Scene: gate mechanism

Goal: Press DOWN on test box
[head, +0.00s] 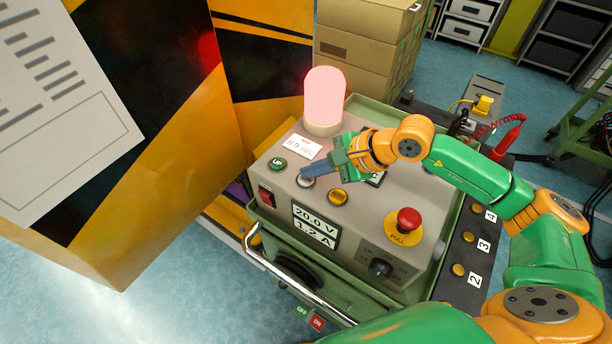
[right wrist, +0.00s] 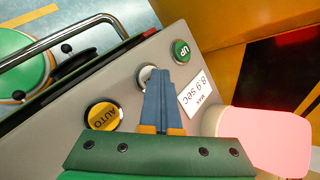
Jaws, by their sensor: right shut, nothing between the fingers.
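The test box (head: 360,235) is a grey panel on a green cart, with several buttons on top. A green UP button (head: 277,163) sits at its left, also in the right wrist view (right wrist: 182,51). A pale button (head: 304,182) lies between UP and the yellow AUTO button (head: 337,197); its label is hidden. My right gripper (head: 308,171) is shut and empty, its fingertips over the pale button. In the right wrist view the fingertips (right wrist: 156,70) partly cover the pale button (right wrist: 142,75); I cannot tell whether they touch it. My left gripper is not in view.
A pink-white lamp (head: 325,97) stands behind the buttons. A red stop knob (head: 409,219), a red rocker switch (head: 265,196) and a display (head: 315,227) are on the box. A black and yellow gate panel (head: 180,140) stands at left, cardboard boxes (head: 365,45) behind.

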